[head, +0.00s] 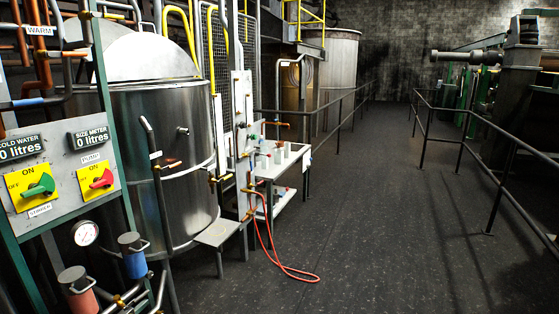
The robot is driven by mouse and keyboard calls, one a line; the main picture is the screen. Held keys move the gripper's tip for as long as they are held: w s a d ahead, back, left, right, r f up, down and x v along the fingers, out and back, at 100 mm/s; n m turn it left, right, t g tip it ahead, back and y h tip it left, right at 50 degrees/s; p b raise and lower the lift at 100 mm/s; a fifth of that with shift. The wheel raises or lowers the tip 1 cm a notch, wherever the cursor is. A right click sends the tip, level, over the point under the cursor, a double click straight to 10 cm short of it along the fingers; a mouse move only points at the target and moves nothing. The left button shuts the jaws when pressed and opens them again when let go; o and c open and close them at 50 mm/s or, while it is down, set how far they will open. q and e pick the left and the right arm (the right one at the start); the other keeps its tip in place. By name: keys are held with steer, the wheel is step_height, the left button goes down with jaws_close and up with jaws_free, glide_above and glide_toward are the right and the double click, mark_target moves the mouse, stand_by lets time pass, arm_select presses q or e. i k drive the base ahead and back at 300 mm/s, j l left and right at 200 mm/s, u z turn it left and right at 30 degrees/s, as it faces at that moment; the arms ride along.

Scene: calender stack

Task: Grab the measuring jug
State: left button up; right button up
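I cannot tell whether either is the measuring jug. Neither of my grippers is in view.
A large steel tank (165,215) stands behind a control panel (58,175) and gauge (85,233) at left. A red hose (268,245) lies on the floor by the trolley. Railings (470,150) run along the right. The dark floor (385,220) between is clear.

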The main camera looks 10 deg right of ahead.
mark_target(278, 153)
steer(key=i+l+z, duration=0.3)
steer(key=i, duration=0.2)
steer(key=i+l+z, duration=0.1)
steer(key=i+z, duration=0.2)
steer(key=i, duration=0.2)
steer(key=i+z, duration=0.3)
steer(key=i, duration=3.1)
steer(key=i+u, duration=0.1)
steer(key=i, duration=1)
steer(key=i+l+u, duration=0.15)
steer(key=i+u, duration=0.25)
steer(key=i+l+u, duration=0.35)
steer(key=i, duration=0.15)
steer(key=i+l+u, duration=0.8)
steer(key=k+j, duration=0.05)
